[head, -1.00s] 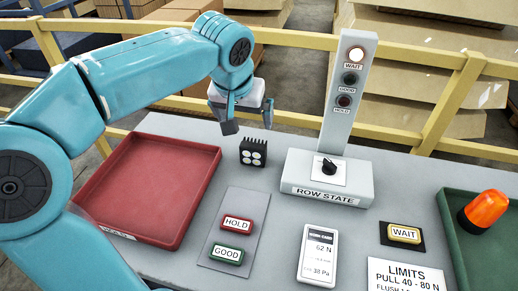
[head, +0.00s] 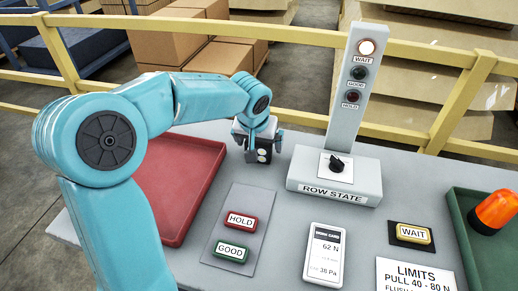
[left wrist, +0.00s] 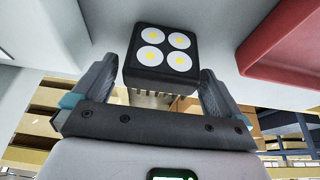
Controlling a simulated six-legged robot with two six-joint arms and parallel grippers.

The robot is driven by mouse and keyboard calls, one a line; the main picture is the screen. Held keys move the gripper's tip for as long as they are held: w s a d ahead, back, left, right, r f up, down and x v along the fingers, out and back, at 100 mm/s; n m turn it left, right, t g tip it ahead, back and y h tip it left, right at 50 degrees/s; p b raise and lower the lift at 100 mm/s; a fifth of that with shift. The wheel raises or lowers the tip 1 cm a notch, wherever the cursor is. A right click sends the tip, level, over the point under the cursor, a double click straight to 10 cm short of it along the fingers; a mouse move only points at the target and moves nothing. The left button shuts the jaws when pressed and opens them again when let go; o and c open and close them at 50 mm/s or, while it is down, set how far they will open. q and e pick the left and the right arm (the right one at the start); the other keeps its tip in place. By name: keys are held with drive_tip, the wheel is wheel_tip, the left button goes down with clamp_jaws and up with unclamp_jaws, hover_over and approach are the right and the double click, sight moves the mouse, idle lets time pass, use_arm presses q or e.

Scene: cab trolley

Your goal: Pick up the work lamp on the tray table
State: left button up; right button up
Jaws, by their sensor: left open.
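The work lamp (head: 264,154) is a small black block with several round white-yellow lights on its face, standing on the grey table behind the button panel. In the left wrist view the lamp (left wrist: 160,75) shows large, with its lit face in view and its fins partly hidden by the gripper. My left gripper (head: 264,148) is over the lamp with a finger on either side. In the left wrist view the open fingers of my left gripper (left wrist: 158,78) flank the lamp closely; I cannot tell whether either touches it. My right gripper is not in view.
A red tray (head: 180,225) lies left of the lamp, partly behind my left arm. The ROW STATE post (head: 335,178) stands close on the right. HOLD and GOOD buttons (head: 240,221) are in front. A green tray (head: 462,230) with an orange beacon (head: 495,210) is far right.

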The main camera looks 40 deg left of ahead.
use_arm(q)
drive_tip(key=c, duration=1.2)
drive_tip(key=shift+r, duration=0.15)
drive_tip(key=shift+c, duration=0.2)
